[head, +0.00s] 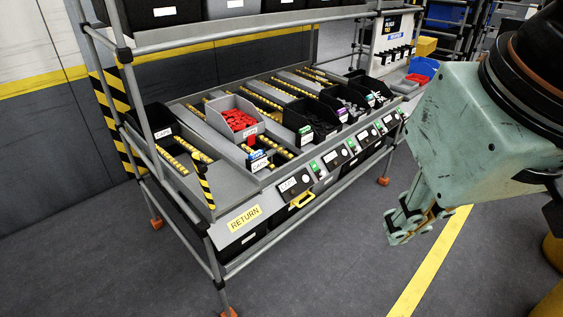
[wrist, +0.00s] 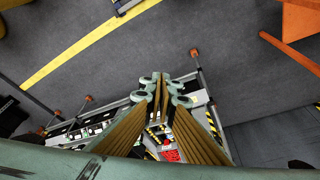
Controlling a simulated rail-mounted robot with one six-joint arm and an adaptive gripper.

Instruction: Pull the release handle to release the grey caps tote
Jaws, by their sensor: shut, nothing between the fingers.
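The grey caps tote (head: 217,125), filled with red caps (head: 239,119), sits on a roller lane of the rack. The red caps also show small at the bottom of the wrist view (wrist: 170,155). A yellow release handle (head: 302,199) is on the rack's front edge, below a caps label. My gripper (head: 406,226) is to the right of the rack in the head view, over the floor and well apart from the handle. Its fingers (wrist: 161,88) come together in the wrist view, shut and empty. I cannot make out the handle in the wrist view.
Several dark bins (head: 312,121) stand on lanes to the right of the tote. A sloped return panel (head: 245,218) is at the front left. An upper shelf (head: 235,36) with bins hangs over the lanes. Open floor (head: 345,235) lies between the rack and my gripper.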

